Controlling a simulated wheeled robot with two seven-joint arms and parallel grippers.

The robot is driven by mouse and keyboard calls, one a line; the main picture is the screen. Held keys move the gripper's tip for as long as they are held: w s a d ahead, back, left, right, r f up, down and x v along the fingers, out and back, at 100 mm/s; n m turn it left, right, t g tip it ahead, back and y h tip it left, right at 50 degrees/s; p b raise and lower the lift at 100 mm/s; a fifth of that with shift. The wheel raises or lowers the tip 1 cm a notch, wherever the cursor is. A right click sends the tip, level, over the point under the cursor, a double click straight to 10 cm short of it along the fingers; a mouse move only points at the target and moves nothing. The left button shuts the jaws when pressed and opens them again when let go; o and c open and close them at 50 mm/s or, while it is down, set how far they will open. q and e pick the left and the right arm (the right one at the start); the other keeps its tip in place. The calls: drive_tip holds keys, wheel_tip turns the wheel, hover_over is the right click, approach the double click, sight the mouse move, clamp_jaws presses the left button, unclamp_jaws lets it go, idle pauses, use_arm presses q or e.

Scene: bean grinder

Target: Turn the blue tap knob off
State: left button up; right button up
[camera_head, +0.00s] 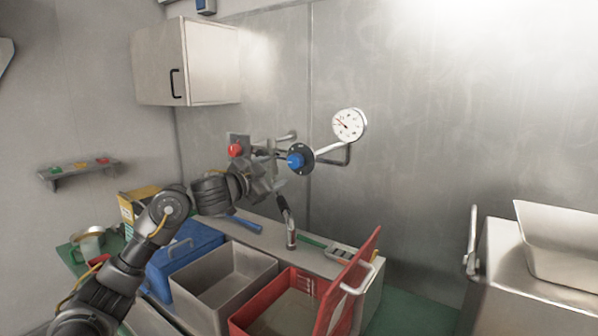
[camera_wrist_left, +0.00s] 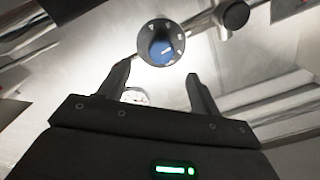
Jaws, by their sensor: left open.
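The blue tap knob (camera_head: 295,160) sits on a dark round plate on the wall pipework, just left of the gauge. It also shows in the left wrist view (camera_wrist_left: 161,48), above and between the fingertips, with light marks around it on the dark plate. My left gripper (camera_head: 278,155) is open and empty, just to the left of the blue knob in the head view. In the left wrist view its two fingers (camera_wrist_left: 156,75) are spread, with their tips short of the knob in the picture. Whether they touch it I cannot tell. My right gripper is in neither view.
A red knob (camera_head: 235,150) is on the pipework to the left. A white dial gauge (camera_head: 349,125) stands to the right. Below are a grey sink basin (camera_head: 245,266), a red crate (camera_head: 240,322) and a blue box (camera_head: 158,284). A wall cabinet (camera_head: 210,62) hangs above.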

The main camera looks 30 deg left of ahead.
sight(292, 163)
use_arm(q)
drive_tip(key=w+p, duration=0.1)
drive_tip(key=w, duration=0.2)
drive_tip(key=w+p, duration=0.1)
drive_tip(key=w, duration=0.2)
drive_tip(key=w+d+p, duration=0.1)
drive_tip(key=w, duration=0.2)
drive_tip(key=shift+d+r, duration=0.1)
drive_tip(key=shift+r, duration=0.05)
drive_tip(key=shift+w, duration=0.45)
drive_tip(key=shift+w+d, duration=0.1)
drive_tip(key=shift+w, duration=0.15)
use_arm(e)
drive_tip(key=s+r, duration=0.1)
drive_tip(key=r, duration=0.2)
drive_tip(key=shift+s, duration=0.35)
use_arm(q)
drive_tip(key=c, duration=1)
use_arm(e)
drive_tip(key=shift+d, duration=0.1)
